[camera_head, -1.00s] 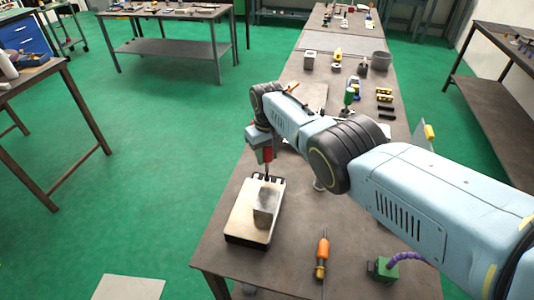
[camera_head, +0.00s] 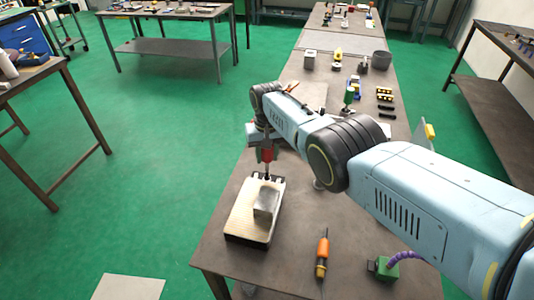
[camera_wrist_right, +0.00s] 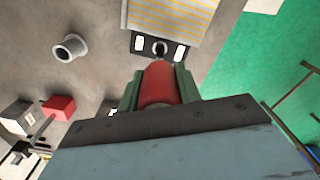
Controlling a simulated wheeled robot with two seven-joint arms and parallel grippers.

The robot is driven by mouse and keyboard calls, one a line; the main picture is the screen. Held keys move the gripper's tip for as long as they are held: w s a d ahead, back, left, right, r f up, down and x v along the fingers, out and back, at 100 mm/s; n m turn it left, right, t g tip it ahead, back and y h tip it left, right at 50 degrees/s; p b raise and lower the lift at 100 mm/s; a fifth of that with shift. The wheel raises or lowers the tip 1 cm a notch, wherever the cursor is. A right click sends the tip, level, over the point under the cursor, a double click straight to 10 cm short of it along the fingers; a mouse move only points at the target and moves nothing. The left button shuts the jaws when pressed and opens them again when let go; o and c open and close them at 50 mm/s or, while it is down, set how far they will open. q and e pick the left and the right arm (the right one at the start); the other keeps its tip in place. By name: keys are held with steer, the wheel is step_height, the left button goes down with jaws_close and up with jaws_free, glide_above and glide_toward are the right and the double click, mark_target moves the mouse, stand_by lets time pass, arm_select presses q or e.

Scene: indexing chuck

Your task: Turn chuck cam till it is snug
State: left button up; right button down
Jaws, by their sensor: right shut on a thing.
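The chuck (camera_head: 243,218) is a flat plate with a pale striped top and dark sides, lying on the near end of the bench. A grey metal block (camera_head: 267,201) sits on its top. The cam (camera_wrist_right: 159,47) is in the chuck's dark end face, between two pale slots, in the right wrist view. My right gripper (camera_wrist_right: 158,84) is shut on a red-handled key (camera_head: 267,156), held upright above that end. The key's shaft reaches down to the cam; how deep it sits is hidden. My left gripper is not in view.
An orange-handled screwdriver (camera_head: 322,257) and a green block with a purple hose (camera_head: 387,265) lie right of the chuck on the bench (camera_head: 290,245). A grey ring-shaped part (camera_wrist_right: 71,47) stands nearby. Several small parts lie farther back. Green floor is open at left.

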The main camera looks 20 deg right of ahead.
steer(key=shift+m, duration=1.8)
steer(key=shift+m, duration=0.5)
steer(key=shift+n, duration=0.4)
steer(key=shift+r, duration=0.1)
steer(key=shift+r+p, duration=0.75)
steer(key=shift+p, duration=0.1)
